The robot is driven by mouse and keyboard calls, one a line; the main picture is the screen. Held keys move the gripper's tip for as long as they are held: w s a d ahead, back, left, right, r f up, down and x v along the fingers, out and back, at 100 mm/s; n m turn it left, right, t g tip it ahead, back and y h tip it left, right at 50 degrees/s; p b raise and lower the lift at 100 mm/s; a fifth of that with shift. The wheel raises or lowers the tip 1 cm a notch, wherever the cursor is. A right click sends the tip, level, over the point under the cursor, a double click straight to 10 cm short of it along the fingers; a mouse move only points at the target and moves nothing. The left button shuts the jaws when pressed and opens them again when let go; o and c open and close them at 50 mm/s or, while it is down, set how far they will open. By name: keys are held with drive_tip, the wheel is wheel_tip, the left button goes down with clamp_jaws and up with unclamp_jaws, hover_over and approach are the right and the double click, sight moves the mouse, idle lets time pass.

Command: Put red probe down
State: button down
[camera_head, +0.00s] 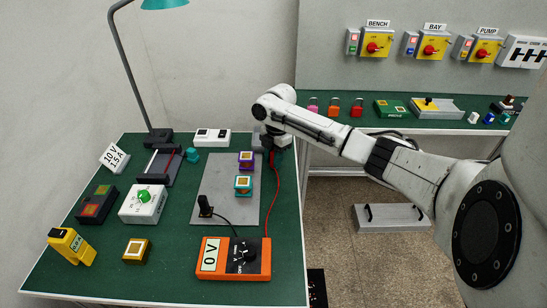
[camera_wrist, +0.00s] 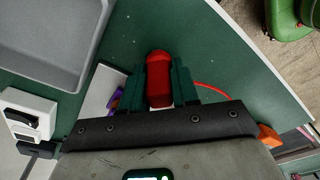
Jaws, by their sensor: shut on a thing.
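The red probe (camera_wrist: 158,78) is held between the two dark green fingers of my gripper (camera_wrist: 159,72) in the wrist view, over the green bench top. In the head view my gripper (camera_head: 271,143) is at the bench's far right corner, and a small part of the red probe (camera_head: 272,158) shows below it. A red lead (camera_head: 276,200) runs from the probe to the orange meter (camera_head: 233,258), which reads 0 V. The black probe (camera_head: 205,206) stands on the grey mat (camera_head: 216,172). I cannot tell whether the red probe's tip touches anything.
Purple (camera_head: 246,160) and teal (camera_head: 243,185) blocks with gold tops are on the mat, left of the gripper. A white switch box (camera_head: 211,137) is at the back. A white dial box (camera_head: 143,203) is farther left. The right strip of the bench is mostly clear.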

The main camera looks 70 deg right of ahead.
drive_tip(key=shift+f, duration=0.15)
drive_tip(key=c, duration=0.8)
unclamp_jaws()
drive_tip(key=shift+c, duration=0.2)
wheel_tip(320, 180, up, 12)
drive_tip(key=d+b, duration=0.1)
drive_tip(key=shift+s+d, duration=0.15)
drive_tip(key=shift+s, duration=0.15)
